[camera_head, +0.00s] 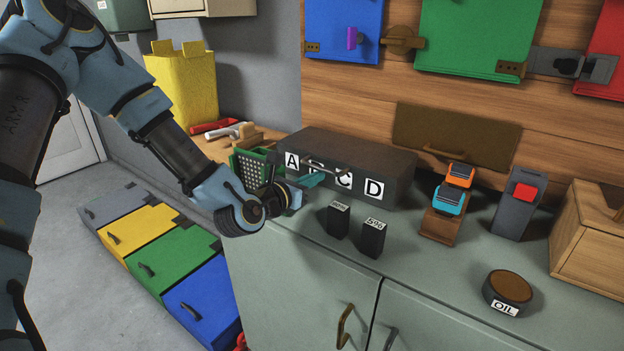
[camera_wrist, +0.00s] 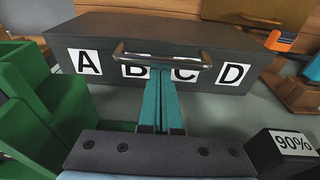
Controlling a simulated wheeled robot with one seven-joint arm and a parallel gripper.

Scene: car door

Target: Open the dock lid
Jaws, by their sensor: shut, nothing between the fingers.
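The dock (camera_head: 338,158) is a dark box on the counter with white labels A, B, C and D along its front, its lid closed. The dock also fills the upper part of the wrist view (camera_wrist: 100,32). A metal bar handle (camera_wrist: 162,55) crosses its front over the B and C labels. My gripper (camera_head: 318,175) is shut, with its teal fingers (camera_wrist: 162,75) pointing at the middle of the dock front. The fingertips are at or just below the handle; I cannot tell whether they touch it. They partly hide labels B and C.
A green basket (camera_head: 250,163) stands left of the dock. Two small black blocks, one (camera_head: 338,220) labelled 90% (camera_wrist: 294,142), stand in front on the counter. Orange and blue tools on a wooden stand (camera_head: 440,226) are at right, with an oil tin (camera_head: 508,290) nearer.

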